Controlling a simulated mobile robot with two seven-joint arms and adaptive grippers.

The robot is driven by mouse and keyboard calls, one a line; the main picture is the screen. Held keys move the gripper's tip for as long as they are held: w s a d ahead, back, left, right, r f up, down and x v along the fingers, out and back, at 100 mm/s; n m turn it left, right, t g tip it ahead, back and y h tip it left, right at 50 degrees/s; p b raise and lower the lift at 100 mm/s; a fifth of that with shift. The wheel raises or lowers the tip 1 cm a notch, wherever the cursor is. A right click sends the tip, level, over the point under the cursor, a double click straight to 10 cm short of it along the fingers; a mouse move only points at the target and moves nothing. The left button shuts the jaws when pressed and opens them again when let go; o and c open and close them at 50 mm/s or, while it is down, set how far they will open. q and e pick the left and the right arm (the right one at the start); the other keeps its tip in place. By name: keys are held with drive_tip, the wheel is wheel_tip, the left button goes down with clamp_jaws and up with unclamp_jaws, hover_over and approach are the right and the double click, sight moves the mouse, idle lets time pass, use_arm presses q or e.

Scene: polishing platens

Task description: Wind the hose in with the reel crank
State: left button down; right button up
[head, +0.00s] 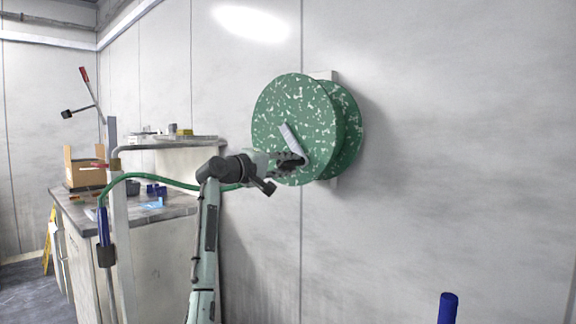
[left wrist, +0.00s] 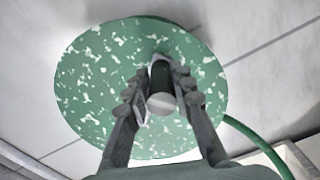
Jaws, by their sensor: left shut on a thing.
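The hose reel (head: 285,110) is a green, white-speckled drum on a bracket on the wall; its round face fills much of the left wrist view (left wrist: 90,85). A pale grey crank arm (head: 290,138) slants down to the right across its face. My left gripper (head: 292,162) is at the crank's lower end. In the left wrist view its fingers (left wrist: 162,100) are closed around the crank handle (left wrist: 160,78), a dark grip with a pale round end. The green hose (head: 165,180) runs left from the reel, partly behind my arm, over a post to a blue end piece (head: 103,227). My right gripper is out of view.
A workbench (head: 175,210) with a cardboard box (head: 84,172) and small blue items stands at the left. A blue cylinder (head: 448,308) rises at the bottom right. The wall right of the reel is bare.

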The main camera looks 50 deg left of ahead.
use_arm(q)
drive_tip(key=shift+s+a+r, duration=0.2)
drive_tip(key=shift+a+r, duration=0.05)
drive_tip(key=shift+r, duration=0.35)
drive_tip(key=c, duration=1.3)
unclamp_jaws()
drive_tip(key=shift+f, duration=0.3)
drive_tip(key=s, duration=1.2)
drive_tip(key=shift+d, duration=0.4)
